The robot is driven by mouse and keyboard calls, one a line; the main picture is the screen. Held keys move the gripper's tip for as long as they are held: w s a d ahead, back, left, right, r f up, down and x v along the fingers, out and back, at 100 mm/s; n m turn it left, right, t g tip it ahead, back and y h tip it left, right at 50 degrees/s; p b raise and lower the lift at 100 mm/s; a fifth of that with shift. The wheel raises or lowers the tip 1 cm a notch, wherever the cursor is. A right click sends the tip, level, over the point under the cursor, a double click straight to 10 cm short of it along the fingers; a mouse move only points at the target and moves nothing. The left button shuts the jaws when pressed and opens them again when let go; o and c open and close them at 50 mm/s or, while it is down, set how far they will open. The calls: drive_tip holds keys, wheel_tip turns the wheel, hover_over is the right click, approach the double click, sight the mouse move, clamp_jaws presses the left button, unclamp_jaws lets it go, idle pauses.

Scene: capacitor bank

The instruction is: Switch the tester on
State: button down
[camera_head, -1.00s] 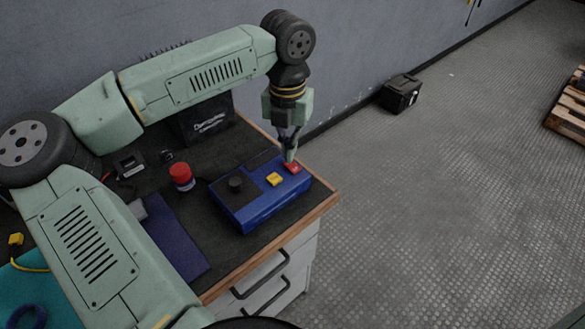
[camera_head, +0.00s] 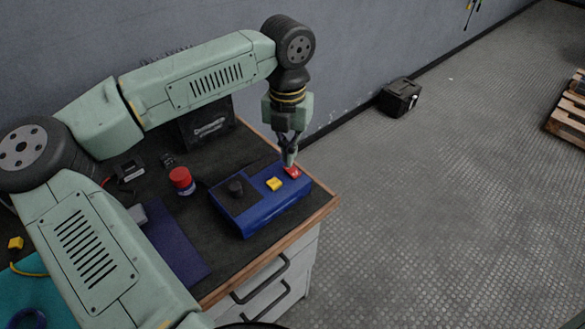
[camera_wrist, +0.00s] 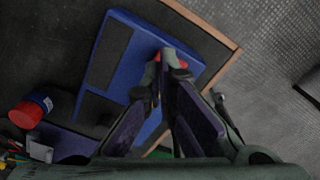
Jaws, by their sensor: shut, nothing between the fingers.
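The tester is a blue box (camera_head: 262,212) with a dark panel and black knob (camera_head: 236,186) at its left, a yellow button (camera_head: 275,184) and a red switch (camera_head: 293,172) at its right end. It sits on the workbench near the front right corner. My gripper (camera_head: 289,163) is shut and empty, pointing down with its fingertips at the red switch, seemingly touching it. In the wrist view the fingertips (camera_wrist: 163,58) cover most of the red switch, and only red edges show beside them. The switch's exact position is hidden there.
A red-capped jar (camera_head: 181,180) stands left of the tester. A black box with lettering (camera_head: 207,125) stands behind, by the wall. A dark blue mat (camera_head: 175,243) lies at the left. The bench's wooden edge (camera_head: 325,207) is close on the right, with open floor beyond.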

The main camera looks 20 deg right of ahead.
drive_tip(key=shift+f+b, duration=1.1)
drive_tip(key=shift+f, duration=0.15)
idle(0.7)
drive_tip(key=shift+r, duration=0.1)
drive_tip(key=shift+r+p, duration=1.85)
drive_tip(key=shift+r, duration=1.65)
drive_tip(key=shift+f, duration=0.1)
